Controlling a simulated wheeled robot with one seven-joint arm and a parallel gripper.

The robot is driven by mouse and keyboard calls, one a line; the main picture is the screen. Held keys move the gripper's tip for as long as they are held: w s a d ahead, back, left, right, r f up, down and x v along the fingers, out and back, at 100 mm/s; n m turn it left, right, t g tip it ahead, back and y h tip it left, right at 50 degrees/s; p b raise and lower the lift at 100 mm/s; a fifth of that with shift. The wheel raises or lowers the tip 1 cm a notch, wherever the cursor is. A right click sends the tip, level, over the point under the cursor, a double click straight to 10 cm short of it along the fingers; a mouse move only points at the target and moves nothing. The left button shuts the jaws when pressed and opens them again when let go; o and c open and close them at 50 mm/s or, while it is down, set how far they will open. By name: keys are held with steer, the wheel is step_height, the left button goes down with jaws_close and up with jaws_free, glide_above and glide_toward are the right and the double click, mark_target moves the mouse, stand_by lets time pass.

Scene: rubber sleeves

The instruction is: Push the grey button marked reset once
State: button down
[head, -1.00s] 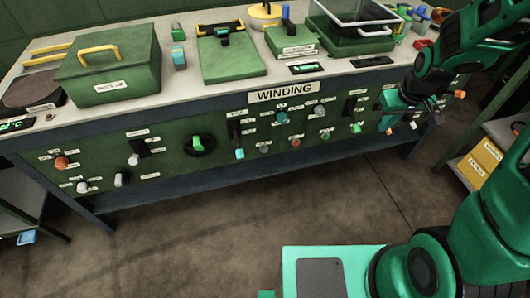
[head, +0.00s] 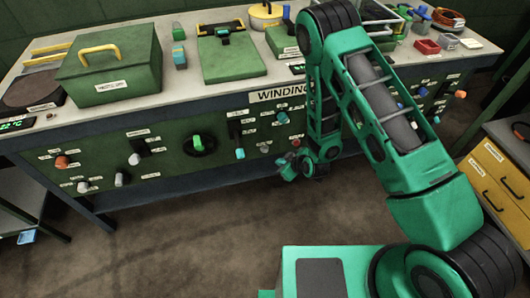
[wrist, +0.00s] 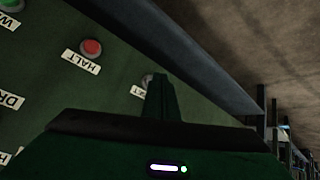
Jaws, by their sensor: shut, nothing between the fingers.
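The grey button (wrist: 148,80) shows in the wrist view on the green panel, partly hidden behind my gripper (wrist: 160,82). Its white label (wrist: 137,92) is also partly covered; only its last letters show. In the head view the small grey button (head: 264,147) sits low on the panel, left of the red one. My gripper (head: 286,164) is shut and empty, in front of the panel's lower edge, a little right of and below that button. I cannot tell whether the fingertips touch it.
A red button labelled HALT (wrist: 92,47) is beside the grey one. A green button (wrist: 10,5) lies beyond it. A teal-handled lever (head: 240,153) and a round green selector (head: 197,143) are to the left. My arm hides much of the panel's right half.

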steer(key=shift+n+t+y, duration=0.3)
steer(key=shift+n, duration=0.1)
steer(key=s+f, duration=0.1)
steer(key=s+a+f, duration=0.1)
steer(key=f, duration=0.1)
steer(key=s+a+f, duration=0.1)
steer(key=shift+a+f, duration=0.25)
steer(key=shift+f, duration=0.05)
steer(key=shift+w, duration=0.15)
steer(key=w+a, duration=0.2)
steer(key=w, duration=0.6)
steer(key=shift+w+a, duration=0.15)
steer(key=shift+a, duration=0.05)
steer(key=shift+w+a+r, duration=0.1)
steer(key=shift+w+a, duration=0.1)
steer(key=shift+w, duration=0.5)
stand_by(2.1)
stand_by(0.4)
steer(key=shift+s+d, duration=0.2)
steer(key=shift+s, duration=0.55)
steer(key=shift+s+d, duration=0.25)
steer(key=shift+s, duration=0.55)
steer(key=shift+s+d, duration=0.2)
steer(key=shift+s, duration=0.6)
steer(key=shift+s+d, duration=0.25)
steer(key=shift+s, duration=0.55)
